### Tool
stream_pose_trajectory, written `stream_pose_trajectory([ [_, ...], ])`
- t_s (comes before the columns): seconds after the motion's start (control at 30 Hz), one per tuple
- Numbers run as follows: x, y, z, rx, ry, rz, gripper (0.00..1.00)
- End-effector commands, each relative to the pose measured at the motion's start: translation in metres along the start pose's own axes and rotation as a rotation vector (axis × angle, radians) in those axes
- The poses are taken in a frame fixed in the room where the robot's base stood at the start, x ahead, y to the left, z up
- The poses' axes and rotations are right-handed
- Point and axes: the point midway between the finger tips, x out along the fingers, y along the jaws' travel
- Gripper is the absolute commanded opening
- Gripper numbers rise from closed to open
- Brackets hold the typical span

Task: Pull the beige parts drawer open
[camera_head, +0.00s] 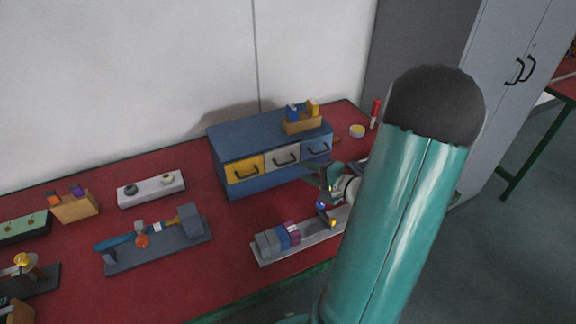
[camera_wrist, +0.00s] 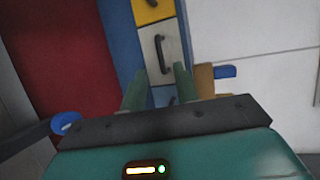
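The beige parts drawer (camera_head: 286,157) is the middle one of three in the blue cabinet (camera_head: 232,136). It has a dark bar handle and looks shut. In the wrist view the drawer (camera_wrist: 149,45) and its handle (camera_wrist: 161,55) lie ahead of my fingers. My gripper (camera_head: 322,177) is in front of the cabinet's right part, below and right of the beige drawer. In the wrist view my gripper (camera_wrist: 160,85) has two green fingers apart with nothing between them. They do not appear to touch the handle. My arm covers part of the bench at right.
A yellow drawer (camera_head: 243,169) is left of the beige one and a blue drawer (camera_head: 317,147) is right of it. A wooden box (camera_head: 303,125) with small parts stands on the cabinet. A grey tray (camera_head: 268,257) with blocks lies below my gripper.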

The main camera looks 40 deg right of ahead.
Motion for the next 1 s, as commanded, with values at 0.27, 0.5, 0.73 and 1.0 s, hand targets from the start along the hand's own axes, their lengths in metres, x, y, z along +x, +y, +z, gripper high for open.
stream_pose_trajectory([
  [0.27,0.054,0.0,0.003,0.001,-0.005,0.0,0.3],
  [0.5,0.074,0.0,0.004,-0.001,-0.005,0.001,0.3],
  [0.73,0.074,0.0,0.004,-0.001,-0.004,0.001,0.3],
  [1.0,0.074,0.0,0.004,-0.001,-0.004,0.001,0.0],
])
